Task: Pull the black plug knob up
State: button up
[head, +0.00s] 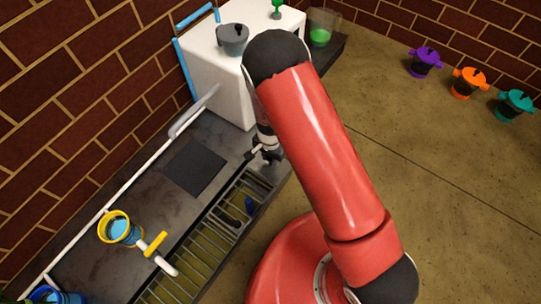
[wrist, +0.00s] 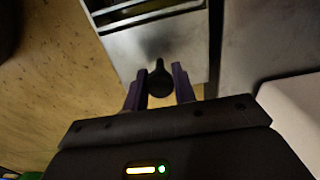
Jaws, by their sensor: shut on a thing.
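The black plug knob (wrist: 160,80) shows in the wrist view as a dark rounded knob with a narrow stem, at the edge of the grey counter. My gripper (wrist: 159,92) is shut on it, with one finger on each side. In the head view my gripper (head: 264,155) points down near the far end of the slatted drain grate, beside the white box. The knob is hidden there by my gripper and arm. I cannot tell how far the knob stands above the counter.
The drain grate (head: 185,262) runs along the counter's front. A white box (head: 214,78) stands at the back, a dark square pad (head: 194,166) left of my gripper. A yellow-rimmed blue cup (head: 119,230) sits near a white pipe. Purple, orange and teal pots (head: 425,62) stand far right.

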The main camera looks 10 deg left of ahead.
jog(key=shift+r+p, duration=0.95)
jog(key=shift+r, duration=0.4)
jog(key=o, duration=0.8)
notch_tip(320, 180, up, 9)
jog(key=p, duration=0.6)
jog(key=shift+p, duration=0.3)
